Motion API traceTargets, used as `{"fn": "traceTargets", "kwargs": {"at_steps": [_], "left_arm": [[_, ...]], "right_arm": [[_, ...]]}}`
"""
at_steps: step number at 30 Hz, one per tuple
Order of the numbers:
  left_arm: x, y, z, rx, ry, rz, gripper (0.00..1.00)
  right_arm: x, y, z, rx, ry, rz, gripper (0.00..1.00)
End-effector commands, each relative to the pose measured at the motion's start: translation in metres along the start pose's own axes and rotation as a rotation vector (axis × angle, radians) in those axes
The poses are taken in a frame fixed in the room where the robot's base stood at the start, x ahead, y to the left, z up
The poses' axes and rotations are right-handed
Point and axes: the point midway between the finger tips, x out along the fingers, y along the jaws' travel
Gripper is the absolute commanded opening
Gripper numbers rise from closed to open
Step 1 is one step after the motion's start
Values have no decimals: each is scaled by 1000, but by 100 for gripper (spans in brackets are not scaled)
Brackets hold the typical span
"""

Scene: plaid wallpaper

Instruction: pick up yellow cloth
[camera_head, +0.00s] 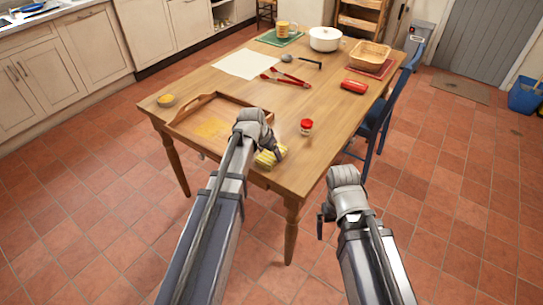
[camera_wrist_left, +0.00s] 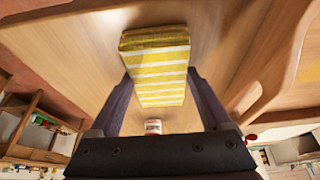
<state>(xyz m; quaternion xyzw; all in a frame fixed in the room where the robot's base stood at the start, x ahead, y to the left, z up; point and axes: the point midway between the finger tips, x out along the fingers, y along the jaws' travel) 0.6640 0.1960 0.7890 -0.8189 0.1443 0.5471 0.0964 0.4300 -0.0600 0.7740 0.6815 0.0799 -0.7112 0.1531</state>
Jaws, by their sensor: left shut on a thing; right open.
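The yellow cloth (camera_head: 270,158), folded and striped with white, is at the table's near edge, just right of the wooden tray. My left gripper (camera_head: 262,147) is shut on it; the wrist hides part of the cloth in the head view. In the left wrist view the cloth (camera_wrist_left: 157,62) sits between both fingers of the left gripper (camera_wrist_left: 160,84). Whether it still touches the table is unclear. My right gripper (camera_head: 326,217) is open and empty, off the table's near right side.
The wooden table (camera_head: 325,158) holds a wooden tray (camera_head: 190,106) and a red-lidded jar (camera_head: 306,127) close to the left gripper. Red tongs (camera_head: 287,80), a red object (camera_head: 354,86), a white pot (camera_head: 324,39) and a basket (camera_head: 369,54) are farther back. A blue chair (camera_head: 375,118) stands at right.

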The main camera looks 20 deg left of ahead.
Motion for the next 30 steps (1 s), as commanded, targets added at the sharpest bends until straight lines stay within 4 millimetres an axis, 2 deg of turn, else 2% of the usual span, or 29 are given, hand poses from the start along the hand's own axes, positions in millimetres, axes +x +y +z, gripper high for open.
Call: {"fn": "traceTargets", "kwargs": {"at_steps": [4, 5, 6, 12, 17, 23, 30], "left_arm": [[0, 0, 0, 0, 0, 0, 27], [0, 0, 0, 0, 0, 0, 20], [0, 0, 0, 0, 0, 0, 18], [-2, 0, -1, 0, 0, 0, 18], [-11, 0, -4, 0, 0, 0, 18], [-33, 0, -14, 0, 0, 0, 18], [-68, 0, -28, 0, 0, 0, 18]], "right_arm": [[0, 0, 0, 0, 0, 0, 100], [0, 0, 0, 0, 0, 0, 100], [0, 0, 0, 0, 0, 0, 100], [-2, 0, 0, 0, 0, 0, 100], [-11, 1, 1, 0, 0, 0, 100], [-35, 3, 2, 0, 0, 0, 100], [-74, 7, 4, 1, 0, 0, 100]]}}
